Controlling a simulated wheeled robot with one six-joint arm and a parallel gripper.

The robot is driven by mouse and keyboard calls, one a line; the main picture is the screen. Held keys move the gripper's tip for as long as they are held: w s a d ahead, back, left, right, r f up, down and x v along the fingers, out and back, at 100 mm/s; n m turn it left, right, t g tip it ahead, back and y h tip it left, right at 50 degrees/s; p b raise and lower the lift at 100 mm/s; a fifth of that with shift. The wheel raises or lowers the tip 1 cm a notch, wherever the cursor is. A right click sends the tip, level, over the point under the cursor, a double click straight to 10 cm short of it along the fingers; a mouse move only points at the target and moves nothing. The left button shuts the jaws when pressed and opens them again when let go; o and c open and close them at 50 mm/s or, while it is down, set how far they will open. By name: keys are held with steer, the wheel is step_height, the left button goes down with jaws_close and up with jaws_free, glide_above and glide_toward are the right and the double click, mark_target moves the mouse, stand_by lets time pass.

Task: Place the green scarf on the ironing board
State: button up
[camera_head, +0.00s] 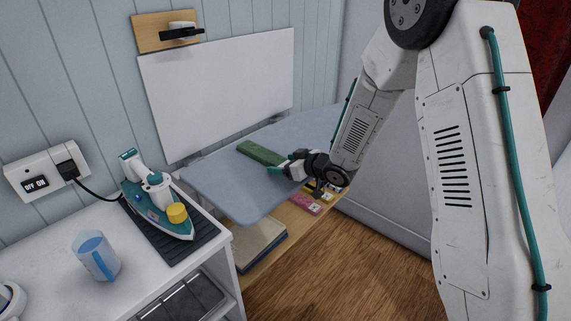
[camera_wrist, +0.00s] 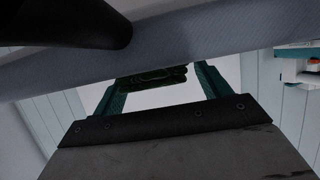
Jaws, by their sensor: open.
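The green scarf (camera_head: 262,153) is a folded flat strip at the blue-grey ironing board (camera_head: 225,190), and it appears to rest on the board's top. My gripper (camera_head: 280,168) is at the scarf's near right end, low over the board. In the wrist view my gripper (camera_wrist: 160,82) has its two teal fingers apart, with the dark folded end of the scarf (camera_wrist: 153,79) between or just beyond the tips. The ironing board (camera_wrist: 215,50) crosses the upper part of that view. Exact contact between fingers and scarf is too dark to tell.
A teal and white iron (camera_head: 160,205) stands on a dark mat on the white counter at left, beside a blue cup (camera_head: 96,256). A white panel (camera_head: 220,90) is on the wall behind the board. A wooden shelf (camera_head: 285,222) with small coloured packets is below the board.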

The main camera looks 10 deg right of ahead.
steer(key=shift+r, duration=0.2)
steer(key=v, duration=1.2)
steer(key=shift+w+d+r+h, duration=0.1)
steer(key=shift+d+r+h, duration=0.2)
steer(key=shift+d+h, duration=0.1)
steer(key=s+d+r+m+g+h, duration=0.2)
steer(key=s+d+r+m+h, duration=0.3)
steer(key=s+d+r+h, duration=0.35)
steer(key=s+a+r+g, duration=0.1)
steer(key=s+r+g, duration=0.1)
steer(key=s, duration=0.6)
steer(key=s+a+r+m+g+y, duration=0.1)
steer(key=s+a+g, duration=0.1)
steer(key=s, duration=0.7)
steer(key=s+a+r+m+g, duration=0.1)
steer(key=s+a+r+g, duration=0.1)
steer(key=s, duration=0.7)
steer(key=shift+a+r+g, duration=0.15)
steer(key=shift+r+g, duration=0.15)
steer(key=shift+g, duration=0.6)
